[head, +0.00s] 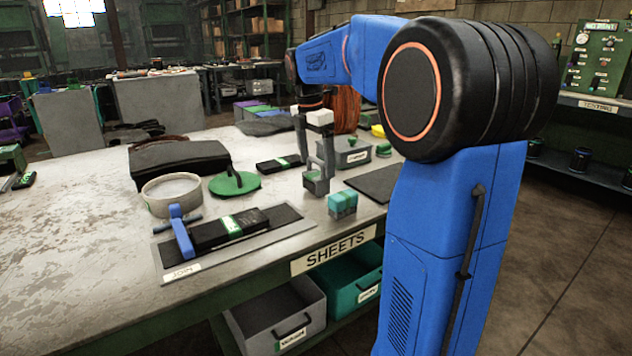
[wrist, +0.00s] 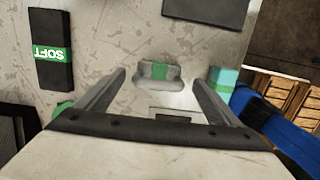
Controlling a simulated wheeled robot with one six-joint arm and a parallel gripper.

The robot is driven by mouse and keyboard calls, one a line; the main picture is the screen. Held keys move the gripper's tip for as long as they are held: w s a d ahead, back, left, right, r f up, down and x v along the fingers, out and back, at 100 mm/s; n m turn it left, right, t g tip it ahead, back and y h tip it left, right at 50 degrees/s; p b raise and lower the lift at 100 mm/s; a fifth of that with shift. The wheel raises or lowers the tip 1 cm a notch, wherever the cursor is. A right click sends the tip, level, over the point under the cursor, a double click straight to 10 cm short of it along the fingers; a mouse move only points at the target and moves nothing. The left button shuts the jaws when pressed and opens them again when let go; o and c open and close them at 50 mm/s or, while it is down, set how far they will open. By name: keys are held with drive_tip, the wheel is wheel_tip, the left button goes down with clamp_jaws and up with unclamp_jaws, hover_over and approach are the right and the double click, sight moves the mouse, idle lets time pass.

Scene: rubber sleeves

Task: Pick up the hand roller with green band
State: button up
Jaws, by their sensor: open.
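The hand roller with green band (wrist: 146,72) shows in the wrist view as a grey piece with a green band across its middle, lying on the table. It lies between and a little beyond my fingertips. In the head view the grey roller (head: 316,186) is below my gripper (head: 318,162) and partly hidden by the fingers. My gripper is open, with one finger on each side of the roller's line in the wrist view. I cannot tell whether the fingers touch it.
A teal block (head: 342,205) stands near the front edge. A black SOFT block (wrist: 52,30) lies to the left in the wrist view. A green disc (head: 236,184), dark mat (head: 378,184), grey bin (head: 343,160) and JOIN board (head: 290,232) with a black block are around.

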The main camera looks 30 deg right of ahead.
sight(317, 173)
drive_tip(key=shift+w+d+f, duration=0.1)
drive_tip(key=shift+d+f, duration=0.05)
drive_tip(key=shift+f, duration=1.15)
drive_tip(key=shift+w+d+f, duration=0.1)
drive_tip(key=shift+d+f, duration=0.05)
drive_tip(key=shift+f, duration=1.1)
drive_tip(key=c, duration=1.3)
wheel_tip(317, 173, up, 10)
drive_tip(key=shift+r, duration=0.1)
